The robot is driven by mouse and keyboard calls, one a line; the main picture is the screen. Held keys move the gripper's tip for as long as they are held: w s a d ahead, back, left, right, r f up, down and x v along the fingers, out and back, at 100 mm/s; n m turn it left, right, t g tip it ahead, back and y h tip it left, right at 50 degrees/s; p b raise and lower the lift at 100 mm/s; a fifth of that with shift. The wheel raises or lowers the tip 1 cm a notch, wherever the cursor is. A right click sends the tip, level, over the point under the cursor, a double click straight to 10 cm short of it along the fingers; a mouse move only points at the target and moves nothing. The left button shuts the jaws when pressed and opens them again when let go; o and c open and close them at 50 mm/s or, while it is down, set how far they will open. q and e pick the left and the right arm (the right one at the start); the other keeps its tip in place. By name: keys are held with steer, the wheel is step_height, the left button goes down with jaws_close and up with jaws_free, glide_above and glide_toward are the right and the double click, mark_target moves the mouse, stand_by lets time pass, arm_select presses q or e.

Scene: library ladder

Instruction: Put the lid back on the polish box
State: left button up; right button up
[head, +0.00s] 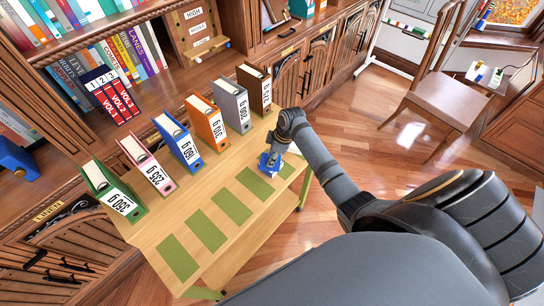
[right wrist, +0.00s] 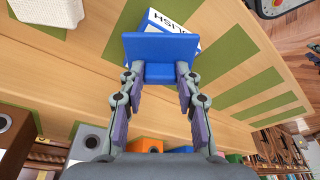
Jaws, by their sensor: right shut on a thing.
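My right gripper (right wrist: 160,75) is shut on the raised grip of a blue lid (right wrist: 158,47), whose flat plate faces the right wrist camera. The polish box (right wrist: 172,22), white and blue with partly visible dark lettering, shows just beyond the lid. The lid hides much of the box, and I cannot tell whether they touch. In the head view my right gripper (head: 272,163) is low over the right part of the wooden table, where the arm hides much of the lid and box. My left gripper is not in view.
Several upright binders stand along the table's back edge, from a green one (head: 113,190) to a brown one (head: 256,88). Green mats (head: 231,208) lie on the clear table front. A white textured object (right wrist: 45,12) is near the box. A chair (head: 440,95) stands at right.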

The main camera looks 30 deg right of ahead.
steer(key=shift+p, duration=0.35)
stand_by(0.4)
steer(key=o, duration=1)
steer(key=shift+o, duration=0.3)
steer(key=o, duration=0.4)
steer(key=shift+o, duration=0.2)
step_height(320, 180, up, 7)
steer(key=p, duration=0.7)
steer(key=shift+r+p, duration=0.1)
steer(key=shift+p, duration=0.3)
